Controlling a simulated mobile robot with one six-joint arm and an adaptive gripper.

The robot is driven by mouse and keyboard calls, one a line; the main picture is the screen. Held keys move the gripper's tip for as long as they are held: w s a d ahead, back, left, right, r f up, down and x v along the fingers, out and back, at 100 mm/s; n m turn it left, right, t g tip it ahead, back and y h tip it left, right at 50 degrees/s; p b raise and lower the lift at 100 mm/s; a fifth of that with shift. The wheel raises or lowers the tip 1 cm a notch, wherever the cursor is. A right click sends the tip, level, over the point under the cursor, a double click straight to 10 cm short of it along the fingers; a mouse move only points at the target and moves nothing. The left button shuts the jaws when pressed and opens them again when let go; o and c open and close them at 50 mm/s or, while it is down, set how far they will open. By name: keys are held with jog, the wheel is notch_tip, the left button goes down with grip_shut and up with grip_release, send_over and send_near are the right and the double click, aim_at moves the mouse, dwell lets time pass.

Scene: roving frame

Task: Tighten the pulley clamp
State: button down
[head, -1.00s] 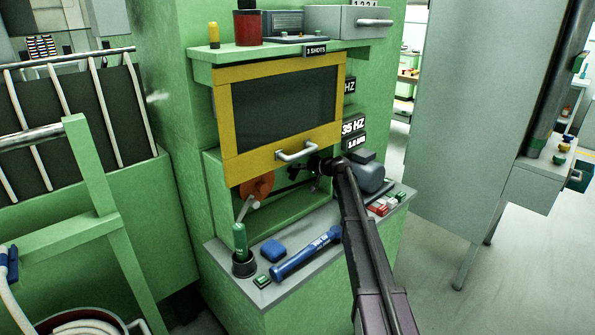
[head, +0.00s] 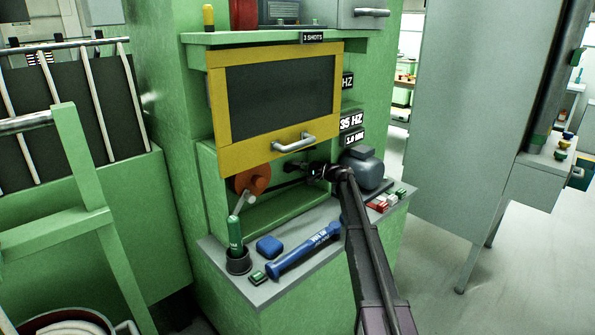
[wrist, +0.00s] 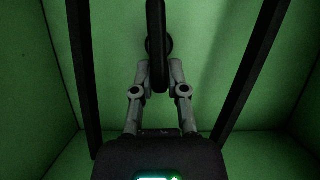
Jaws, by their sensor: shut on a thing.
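My gripper (head: 317,171) is inside the green alcove below the yellow guard, left of the grey motor (head: 362,168). In the wrist view my gripper (wrist: 157,78) has its two fingers closed on a dark upright part (wrist: 156,35). A dark round piece shows behind it. I cannot tell whether the held part is the pulley clamp's lever. An orange pulley (head: 248,180) is at the alcove's left, and a dark belt runs from it toward my gripper. My gripper partly hides the belt's right end.
The yellow guard (head: 216,110) hangs above the alcove with its handle low. A grey cabinet stands right.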

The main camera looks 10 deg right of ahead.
jog(key=shift+m, duration=0.3)
jog(key=c, duration=0.7)
grip_release()
jog(key=shift+f, duration=0.1)
jog(key=shift+o, duration=0.2)
jog(key=v, duration=1.2)
jog(key=shift+f, duration=0.15)
